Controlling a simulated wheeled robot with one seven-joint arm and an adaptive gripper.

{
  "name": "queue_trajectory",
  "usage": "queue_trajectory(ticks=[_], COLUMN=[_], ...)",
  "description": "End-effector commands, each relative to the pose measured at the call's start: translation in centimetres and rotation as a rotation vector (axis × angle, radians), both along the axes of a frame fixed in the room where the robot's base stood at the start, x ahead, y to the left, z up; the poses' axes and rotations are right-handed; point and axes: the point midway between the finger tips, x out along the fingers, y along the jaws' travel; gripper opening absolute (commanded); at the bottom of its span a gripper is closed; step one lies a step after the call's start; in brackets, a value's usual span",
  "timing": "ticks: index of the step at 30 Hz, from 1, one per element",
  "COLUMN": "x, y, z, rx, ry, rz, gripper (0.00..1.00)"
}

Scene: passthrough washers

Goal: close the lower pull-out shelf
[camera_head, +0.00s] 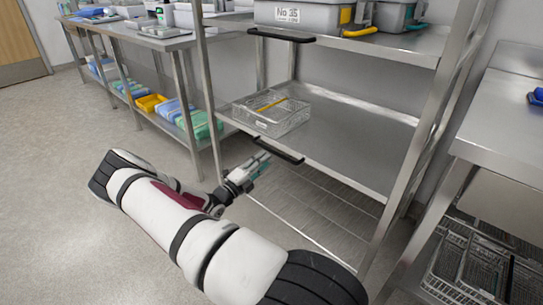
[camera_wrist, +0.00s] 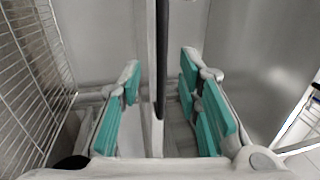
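The lower pull-out shelf (camera_head: 345,140) is a flat steel tray in a metal rack, with a black handle (camera_head: 278,150) on its front edge. How far it stands out of the rack I cannot tell. My gripper (camera_head: 262,162) is just in front of and below this handle. In the wrist view my gripper (camera_wrist: 160,98) is open, its teal pads apart on both sides. The black handle (camera_wrist: 162,50) and the pale shelf edge (camera_wrist: 147,75) run upright between the fingers. I see no clear contact.
A clear wire basket (camera_head: 271,112) with a yellow item sits on the lower shelf. The upper shelf (camera_head: 390,42) has its own black handle and holds grey boxes. A wire rack (camera_head: 320,205) lies below. A table (camera_head: 505,125) stands right; the floor at left is clear.

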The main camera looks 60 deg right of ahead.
Motion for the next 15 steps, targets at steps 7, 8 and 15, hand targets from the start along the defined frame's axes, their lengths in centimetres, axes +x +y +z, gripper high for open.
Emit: queue_trajectory(ticks=[7, 8, 15], x=[0.8, 0.9, 1.0], y=[3.8, 4.1, 5.0], z=[-0.7, -0.8, -1.0], rx=[-0.001, -0.001, 0.000], ry=[0.000, 0.000, 0.000], rz=[0.001, 0.001, -0.002], gripper=[0.32, 0.32, 0.32])
